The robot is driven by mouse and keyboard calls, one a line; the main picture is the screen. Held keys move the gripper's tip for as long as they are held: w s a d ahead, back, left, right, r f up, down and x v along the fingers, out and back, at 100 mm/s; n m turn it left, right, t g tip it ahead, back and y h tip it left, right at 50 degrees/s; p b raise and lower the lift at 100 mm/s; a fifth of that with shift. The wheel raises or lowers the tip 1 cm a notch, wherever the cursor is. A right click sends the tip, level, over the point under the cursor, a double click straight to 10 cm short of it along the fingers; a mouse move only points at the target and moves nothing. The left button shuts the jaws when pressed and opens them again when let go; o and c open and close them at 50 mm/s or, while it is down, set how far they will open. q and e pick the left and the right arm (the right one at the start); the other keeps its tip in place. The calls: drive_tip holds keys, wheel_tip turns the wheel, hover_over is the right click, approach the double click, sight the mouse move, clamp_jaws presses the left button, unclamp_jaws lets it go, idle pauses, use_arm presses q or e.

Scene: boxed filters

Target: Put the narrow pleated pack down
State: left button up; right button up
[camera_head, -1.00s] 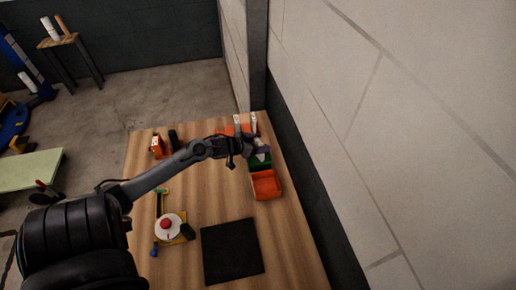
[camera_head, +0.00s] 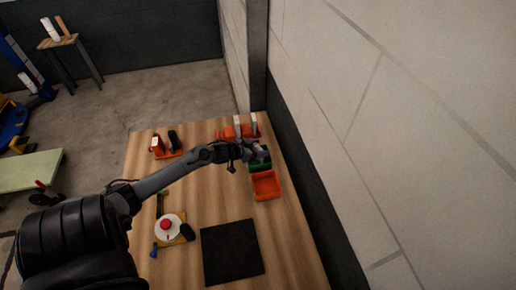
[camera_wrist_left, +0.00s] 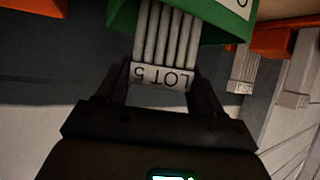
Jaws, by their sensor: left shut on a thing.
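The narrow pleated pack (camera_wrist_left: 165,38) is pale with long pleats and an end label reading "LOT 5". My left gripper (camera_wrist_left: 162,88) is shut on it, with one finger on each side of the labelled end. The pack's far end reaches into the green bin (camera_wrist_left: 218,20), and I cannot tell whether it touches the bottom. In the head view, my left gripper (camera_head: 250,152) is at the green bin (camera_head: 260,165) and mostly hides the pack. My right gripper is not in view.
An empty-looking orange bin (camera_head: 267,186) adjoins the green one in front. Behind stands another orange bin (camera_head: 228,133) with upright white packs (camera_head: 254,123). A black mat (camera_head: 232,252) and a red-buttoned device (camera_head: 168,226) lie nearer. A wall borders the table's right side.

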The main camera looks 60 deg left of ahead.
use_arm(q)
drive_tip(key=shift+f, duration=0.2)
drive_tip(key=o, duration=1.1)
drive_tip(key=shift+r, duration=0.15)
drive_tip(key=shift+s+r, duration=0.1)
drive_tip(key=a+p+v, duration=0.1)
drive_tip(key=v, duration=1)
drive_tip(key=s+d+f+m+g+y, duration=0.1)
drive_tip(key=s+d+f+g, duration=0.1)
drive_tip(key=d, duration=0.8)
drive_tip(key=s+d+f+g, duration=0.2)
drive_tip(key=d, duration=0.9)
drive_tip(key=s+d+r+m+g+h, duration=0.1)
drive_tip(key=s+d+r+g, duration=0.1)
drive_tip(key=d, duration=0.5)
drive_tip(key=s+d+r+m+g+h, duration=0.1)
drive_tip(key=s+d+r+g, duration=0.1)
drive_tip(key=s+d+r, duration=0.2)
drive_tip(key=s+d, duration=0.1)
drive_tip(key=d, duration=0.2)
drive_tip(key=shift+s+d+g, duration=0.3)
drive_tip(key=shift+s+d, duration=0.1)
